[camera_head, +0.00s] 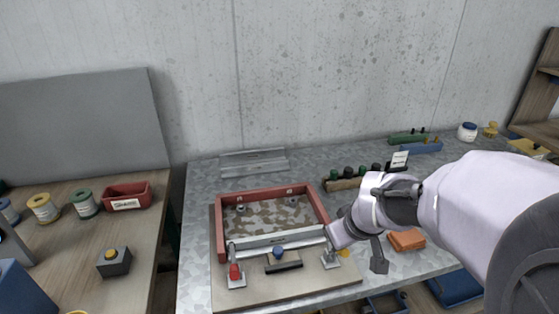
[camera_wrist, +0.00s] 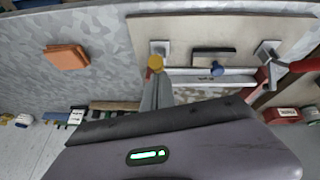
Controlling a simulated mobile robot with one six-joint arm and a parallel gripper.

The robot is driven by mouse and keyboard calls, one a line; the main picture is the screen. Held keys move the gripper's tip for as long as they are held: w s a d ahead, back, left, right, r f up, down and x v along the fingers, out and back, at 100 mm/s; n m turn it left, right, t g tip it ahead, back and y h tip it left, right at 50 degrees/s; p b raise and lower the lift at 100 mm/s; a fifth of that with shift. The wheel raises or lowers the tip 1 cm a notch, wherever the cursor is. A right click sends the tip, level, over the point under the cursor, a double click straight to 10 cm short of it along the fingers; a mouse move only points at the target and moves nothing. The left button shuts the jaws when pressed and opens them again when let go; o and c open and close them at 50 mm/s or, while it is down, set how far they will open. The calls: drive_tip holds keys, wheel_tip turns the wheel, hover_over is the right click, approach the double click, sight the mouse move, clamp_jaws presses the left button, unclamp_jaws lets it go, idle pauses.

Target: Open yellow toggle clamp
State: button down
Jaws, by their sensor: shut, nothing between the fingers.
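The yellow toggle clamp is at the right front corner of the red frame. Its yellow tip (camera_head: 344,253) shows just beside my gripper (camera_head: 335,240), which covers much of the clamp, and its metal base plate (camera_head: 330,262) sits on the board. In the wrist view the yellow knob (camera_wrist: 155,62) is right at the end of my gripper's grey fingers (camera_wrist: 157,82). The fingers are together and hold nothing. I cannot tell whether they touch the knob. The clamp's metal base (camera_wrist: 160,47) lies just beyond the knob.
A red-handled clamp (camera_head: 235,272) stands at the left front corner of the red frame (camera_head: 221,222). A blue knob (camera_head: 278,251) and a black handle (camera_head: 284,267) sit between the clamps. An orange block (camera_head: 407,240) lies right of the board, with bare metal table around it.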

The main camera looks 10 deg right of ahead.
drive_tip(key=shift+s+a+f, duration=0.1)
drive_tip(key=shift+s+f, duration=0.3)
drive_tip(key=shift+f, duration=0.15)
wheel_tip(320, 180, up, 5)
drive_tip(key=w+p, duration=0.3)
drive_tip(key=p, duration=0.1)
drive_tip(key=s+r+p, duration=0.2)
drive_tip(key=s+r, duration=0.4)
drive_tip(key=r, duration=0.1)
drive_tip(key=shift+s+a, duration=0.15)
drive_tip(key=shift+a, duration=0.3)
drive_tip(key=s+a+m+y+b, duration=0.2)
drive_tip(key=s+a+m, duration=0.4)
drive_tip(key=s+a, duration=0.6)
drive_tip(key=shift+s+a+m+b, duration=0.3)
drive_tip(key=shift+a+m, duration=0.05)
drive_tip(key=shift+m, duration=0.05)
drive_tip(key=shift+w, duration=0.1)
